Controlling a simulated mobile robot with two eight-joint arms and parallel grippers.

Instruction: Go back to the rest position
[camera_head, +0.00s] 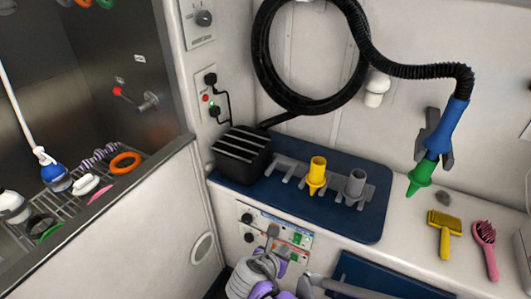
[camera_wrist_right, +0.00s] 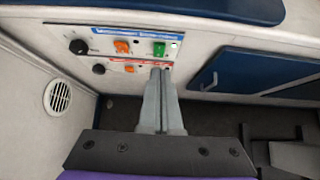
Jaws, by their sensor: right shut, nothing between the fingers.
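My right gripper (camera_head: 271,236) comes up from the bottom of the head view, in front of the control panel (camera_head: 262,222) below the blue counter mat. Its two grey fingers are together and nothing is between them. In the right wrist view the closed fingers (camera_wrist_right: 159,75) point at the panel (camera_wrist_right: 112,48), over its lower row. Whether the tips touch the panel cannot be told. My left gripper does not show in either view.
On the blue mat (camera_head: 222,185) stand a black dryer box (camera_head: 241,158) and a rack with yellow (camera_head: 316,174) and grey (camera_head: 355,186) nozzles. A hose with a green nozzle (camera_head: 420,176) hangs at right, near a yellow brush (camera_head: 444,230) and pink brush (camera_head: 486,247). A tub is left.

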